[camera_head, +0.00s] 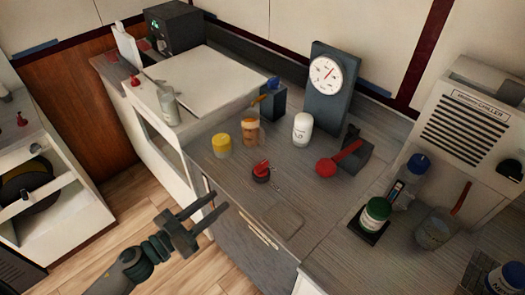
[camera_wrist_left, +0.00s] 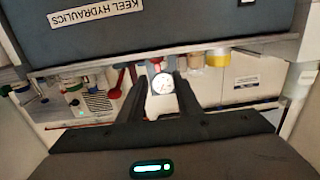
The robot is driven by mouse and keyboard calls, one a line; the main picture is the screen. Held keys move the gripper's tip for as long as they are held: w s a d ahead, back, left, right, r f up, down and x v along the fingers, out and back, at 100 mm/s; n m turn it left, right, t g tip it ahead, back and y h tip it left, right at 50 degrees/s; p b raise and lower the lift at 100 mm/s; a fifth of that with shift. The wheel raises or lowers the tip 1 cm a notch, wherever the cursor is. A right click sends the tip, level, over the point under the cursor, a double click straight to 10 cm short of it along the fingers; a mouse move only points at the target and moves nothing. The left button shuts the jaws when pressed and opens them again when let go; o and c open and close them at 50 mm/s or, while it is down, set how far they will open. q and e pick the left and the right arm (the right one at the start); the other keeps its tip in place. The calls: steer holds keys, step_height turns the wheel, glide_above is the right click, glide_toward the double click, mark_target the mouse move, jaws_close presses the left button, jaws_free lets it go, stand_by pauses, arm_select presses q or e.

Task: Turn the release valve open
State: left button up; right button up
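A small red knob on a dark round base (camera_head: 261,171), which looks like the release valve, sits on the grey counter (camera_head: 230,185) near its front edge. A larger red-ended lever (camera_head: 340,159) lies behind it to the right, joined to a dark block. A white-faced gauge (camera_head: 331,76) stands on a dark upright panel at the back; it also shows in the left wrist view (camera_wrist_left: 163,84). My left gripper (camera_head: 220,201) is open and empty, in front of the counter edge, lower left of the knob and apart from it. My right gripper is not in view.
A dark panel labelled KEEL HYDRAULICS (camera_wrist_left: 170,30) fills the top of the left wrist view.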

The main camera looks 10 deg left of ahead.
mark_target(255, 171)
arm_select(q)
steer(key=shift+d+r+h, duration=0.3)
steer(key=shift+r, duration=0.6)
steer(key=shift+w+d, duration=0.1)
steer(key=shift+w, duration=0.05)
steer(key=p+x, duration=0.4)
steer(key=x, duration=1.3)
steer(key=shift+w+p, duration=0.1)
steer(key=shift+p, duration=0.2)
jaws_close()
